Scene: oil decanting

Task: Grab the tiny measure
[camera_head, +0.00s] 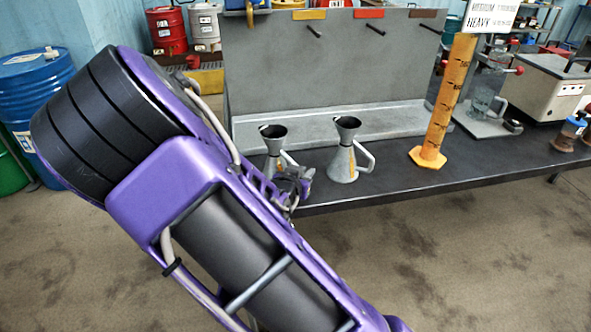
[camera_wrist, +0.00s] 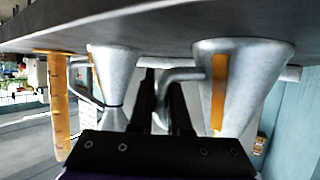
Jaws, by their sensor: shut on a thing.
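Two grey metal measures with funnel tops and side handles stand on the dark bench. The left one, the tiny measure (camera_head: 273,134), looks slightly smaller than the right measure (camera_head: 343,160) in the head view. In the upside-down wrist view, the tiny measure (camera_wrist: 238,85) is at the right, close up, with an orange stripe; the other measure (camera_wrist: 112,75) is at the left. My gripper (camera_wrist: 163,98) is shut on the tiny measure's handle. In the head view my gripper (camera_head: 296,183) is beside that measure's right side, partly hidden by my arm.
An orange graduated cylinder (camera_head: 448,100) stands to the right of the measures. A grey backboard (camera_head: 330,65) with colored labels rises behind them. A glass jug (camera_head: 487,88) is further right. Blue drum (camera_head: 38,100) and floor lie left of the bench.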

